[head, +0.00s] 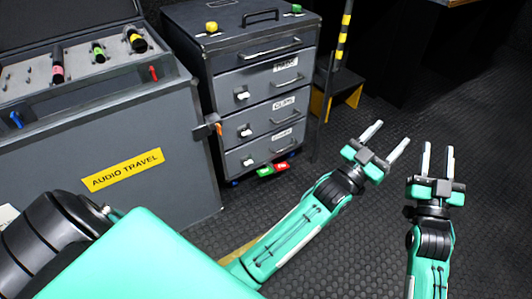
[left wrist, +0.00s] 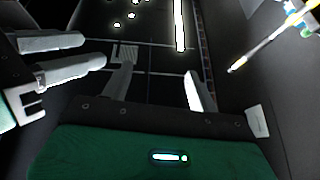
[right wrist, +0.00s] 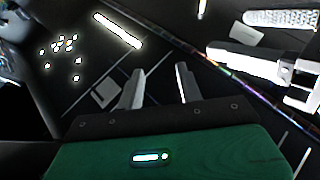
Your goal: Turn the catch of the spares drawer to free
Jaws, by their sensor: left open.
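A grey drawer cabinet (head: 196,78) stands left of centre in the head view. Its three lower drawers carry white labels, too small to read surely, so I cannot tell which is spares. Each has a white catch at its left: upper (head: 242,96), middle (head: 246,131) and lower (head: 248,162). My left gripper (head: 385,141) is open and empty, to the right of the cabinet and clear of it. My right gripper (head: 438,161) is open and empty, further right. Neither touches a catch. The wrist views show no drawer clearly.
A grey case marked AUDIO TRAVEL (head: 122,170) stands close at the left. An orange catch (head: 215,126) sits at its edge by the cabinet. A green and a red piece (head: 281,167) are low at the cabinet's front. A striped pole (head: 343,38) stands behind. Floor around the grippers is clear.

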